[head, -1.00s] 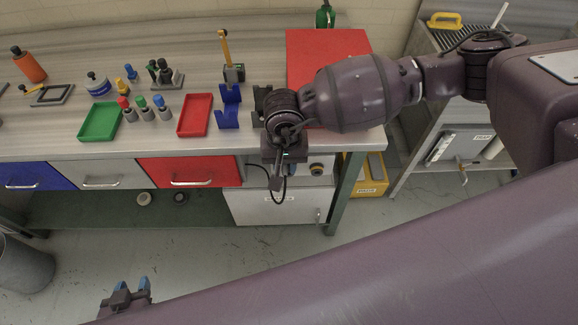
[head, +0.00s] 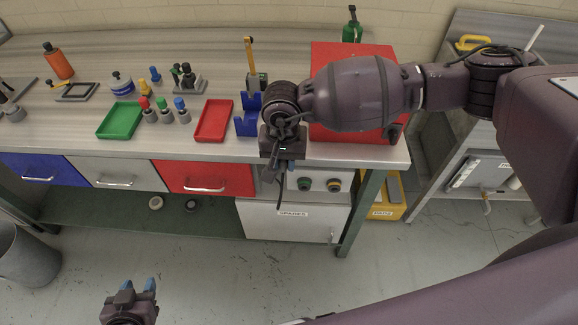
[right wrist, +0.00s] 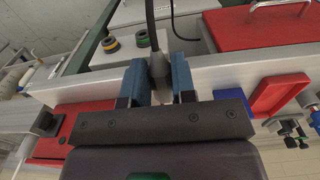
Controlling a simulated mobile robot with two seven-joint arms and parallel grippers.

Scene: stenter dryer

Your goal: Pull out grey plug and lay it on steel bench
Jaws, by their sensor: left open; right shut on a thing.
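My right gripper (head: 284,172) is shut on the grey plug, just in front of the front edge of the steel bench (head: 60,128). The right wrist view shows the grey plug (right wrist: 160,72) between the blue fingers, with its dark cable (right wrist: 151,22) running away from it. In the head view the cable (head: 282,205) hangs down in front of the drawers. The plug is mostly hidden there by the gripper. Two round sockets, one green-ringed (head: 304,184) and one yellow-ringed (head: 334,185), show to the right, apart from the gripper. My left gripper (head: 138,287) is open and empty, low over the floor.
On the bench stand a red tray (head: 213,121), a green tray (head: 120,120), a blue holder (head: 248,118) and several small coloured-top pieces. A large red box (head: 350,60) fills the right end, partly behind my right arm. Bare steel shows along the front left.

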